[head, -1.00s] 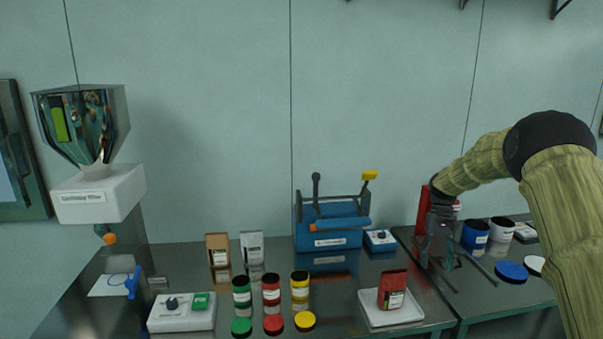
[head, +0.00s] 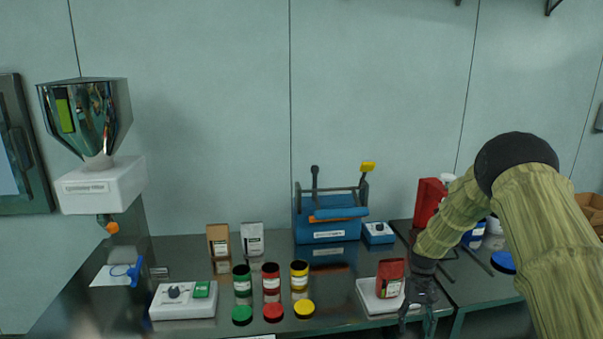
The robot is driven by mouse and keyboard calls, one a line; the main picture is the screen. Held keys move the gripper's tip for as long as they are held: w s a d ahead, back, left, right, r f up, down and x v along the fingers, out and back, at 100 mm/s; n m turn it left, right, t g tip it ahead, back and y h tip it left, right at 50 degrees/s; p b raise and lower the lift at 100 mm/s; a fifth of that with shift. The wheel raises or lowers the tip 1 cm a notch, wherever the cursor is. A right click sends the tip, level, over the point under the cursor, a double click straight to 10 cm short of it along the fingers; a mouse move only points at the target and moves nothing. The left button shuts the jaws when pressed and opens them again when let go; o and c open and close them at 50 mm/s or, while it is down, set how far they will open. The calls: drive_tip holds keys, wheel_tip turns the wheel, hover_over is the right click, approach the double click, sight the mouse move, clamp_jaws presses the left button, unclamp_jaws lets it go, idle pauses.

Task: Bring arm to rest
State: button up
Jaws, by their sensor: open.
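My gripper (head: 416,318) hangs at the end of my sleeved arm at the lower right, pointing down by the table's front edge. Its fingers are apart with nothing between them. It is just right of a white tray (head: 369,301) that bears a red pouch (head: 390,278), and it covers part of the tray's right side. Whether it touches the tray cannot be told.
A hopper (head: 90,115) is at the left. On the right table, a red container (head: 428,200) and a blue lid (head: 503,262) stand behind my arm.

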drive_tip(key=s+a+f+t+b, duration=0.15)
drive_tip(key=s+a+f, duration=0.25)
drive_tip(key=s+f, duration=0.7)
drive_tip(key=s+a+f+b, duration=0.2)
drive_tip(key=s+a+f, duration=0.2)
drive_tip(key=s+f, duration=0.65)
drive_tip(key=s+a+f+t+b, duration=0.1)
drive_tip(key=s+b, duration=0.1)
drive_tip(key=s, duration=1.1)
drive_tip(key=s+a+f+n+t+b, duration=0.1)
drive_tip(key=s+a+f, duration=0.1)
drive_tip(key=s, duration=1.1)
drive_tip(key=shift+a+f+n+h+b, duration=0.2)
drive_tip(key=shift+a+n+h+b, duration=0.1)
drive_tip(key=shift+h+b, duration=0.1)
